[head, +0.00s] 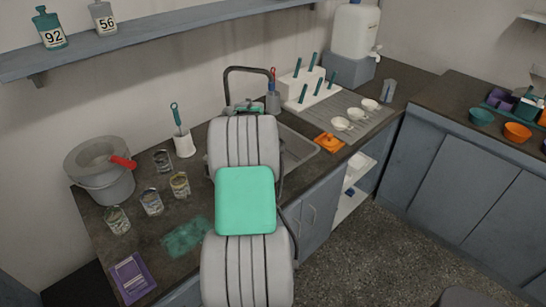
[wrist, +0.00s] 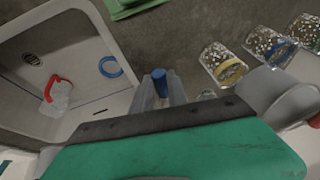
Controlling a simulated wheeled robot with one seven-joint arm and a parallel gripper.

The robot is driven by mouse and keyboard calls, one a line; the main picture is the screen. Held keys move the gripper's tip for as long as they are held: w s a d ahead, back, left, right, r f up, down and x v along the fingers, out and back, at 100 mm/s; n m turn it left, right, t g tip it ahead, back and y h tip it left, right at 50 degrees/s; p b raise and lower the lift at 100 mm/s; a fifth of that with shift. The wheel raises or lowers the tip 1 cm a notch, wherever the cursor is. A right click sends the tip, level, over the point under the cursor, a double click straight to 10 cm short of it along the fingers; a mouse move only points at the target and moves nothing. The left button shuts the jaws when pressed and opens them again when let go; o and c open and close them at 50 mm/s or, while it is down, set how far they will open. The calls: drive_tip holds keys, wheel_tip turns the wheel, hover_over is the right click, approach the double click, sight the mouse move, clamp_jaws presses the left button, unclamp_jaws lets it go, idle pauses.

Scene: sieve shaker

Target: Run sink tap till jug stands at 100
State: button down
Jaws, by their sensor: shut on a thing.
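The black gooseneck tap (head: 248,70) rises behind my arm in the head view. The sink (head: 300,150) is mostly hidden by my arm there; in the wrist view its basin (wrist: 100,62) fills the left. A small clear vessel with a red handle (wrist: 58,92), which looks like the jug, is in the basin; its level cannot be read. A blue ring (wrist: 110,67) lies near it. My gripper (wrist: 160,88) is shut on a small blue piece (wrist: 159,76) beside the basin; whether it is part of the tap I cannot tell. My arm hides the gripper in the head view.
Several glass jars (head: 151,202) and a grey pot (head: 100,170) stand on the counter left of my arm. An orange dish (head: 329,143), white cups (head: 341,123), a clear container (head: 388,91) and a white dispenser (head: 355,30) are to the right. A shelf (head: 150,35) runs above.

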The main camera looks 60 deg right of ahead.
drive_tip(key=c, duration=1.5)
unclamp_jaws()
drive_tip(key=shift+w+a+r, duration=0.1)
drive_tip(key=shift+w+a, duration=0.05)
drive_tip(key=shift+w, duration=0.1)
drive_tip(key=shift+o, duration=1.3)
drive_tip(key=shift+s, duration=0.15)
drive_tip(key=v, duration=0.7)
drive_tip(key=shift+s+r+b, duration=0.2)
drive_tip(key=shift+r+b, duration=0.1)
drive_tip(key=shift+b, duration=0.15)
